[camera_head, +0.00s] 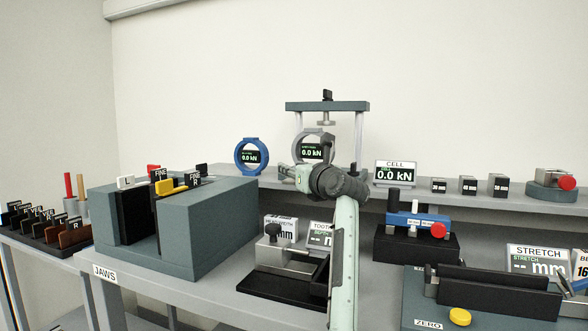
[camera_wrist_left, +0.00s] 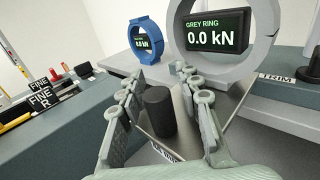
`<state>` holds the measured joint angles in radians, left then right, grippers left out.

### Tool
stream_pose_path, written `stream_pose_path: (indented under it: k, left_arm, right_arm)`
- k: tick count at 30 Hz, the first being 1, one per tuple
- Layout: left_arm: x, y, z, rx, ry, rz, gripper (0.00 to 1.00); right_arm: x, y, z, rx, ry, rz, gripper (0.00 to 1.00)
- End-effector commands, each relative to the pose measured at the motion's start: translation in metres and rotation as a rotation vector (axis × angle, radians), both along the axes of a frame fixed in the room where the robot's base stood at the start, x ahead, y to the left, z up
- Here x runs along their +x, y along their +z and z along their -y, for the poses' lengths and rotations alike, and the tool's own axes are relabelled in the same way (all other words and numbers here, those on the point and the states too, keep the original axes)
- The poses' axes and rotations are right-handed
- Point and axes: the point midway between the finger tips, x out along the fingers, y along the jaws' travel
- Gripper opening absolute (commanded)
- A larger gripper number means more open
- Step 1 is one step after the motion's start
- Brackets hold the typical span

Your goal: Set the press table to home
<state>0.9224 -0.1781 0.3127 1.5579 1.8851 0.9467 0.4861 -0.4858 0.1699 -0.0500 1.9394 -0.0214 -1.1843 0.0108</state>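The press stands at the back middle in the head view, with a dark crossbar (camera_head: 327,106) on two light posts. A grey ring (camera_head: 327,143) with a display reading 0.0 kN is in it and also shows in the left wrist view (camera_wrist_left: 273,55). My left gripper (camera_head: 286,174) is in front of the press, its arm covering part of the press's lower area. In the left wrist view a black cylindrical knob (camera_wrist_left: 160,111) stands between the spread fingers (camera_wrist_left: 155,90), with gaps beside it. A label below the knob is mostly hidden. My right gripper is out of view.
A blue ring (camera_head: 252,156) stands left of the press. A grey jaws rack (camera_head: 210,225) fills the front left. A CELL display (camera_head: 395,173) and small dark blocks (camera_head: 468,186) line the back shelf. A TRIM label (camera_wrist_left: 277,77) shows at right.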

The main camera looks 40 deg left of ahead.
Motion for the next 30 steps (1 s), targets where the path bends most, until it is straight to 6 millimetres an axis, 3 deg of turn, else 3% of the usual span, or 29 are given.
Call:
stream_pose_path:
  k: [1,8,20,30]
  left_arm:
    - [0.000,0.000,0.000,0.000,0.000,0.000,0.26]
    - [0.000,0.000,0.000,0.000,0.000,0.000,0.00]
    - [0.001,0.000,0.000,0.000,0.000,-0.001,0.00]
    - [0.042,0.000,0.000,-0.001,-0.001,-0.003,0.00]
  right_arm:
    - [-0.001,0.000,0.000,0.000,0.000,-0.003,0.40]
    - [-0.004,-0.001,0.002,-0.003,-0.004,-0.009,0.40]
    - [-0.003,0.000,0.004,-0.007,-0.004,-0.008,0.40]
    - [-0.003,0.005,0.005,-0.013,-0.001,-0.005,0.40]
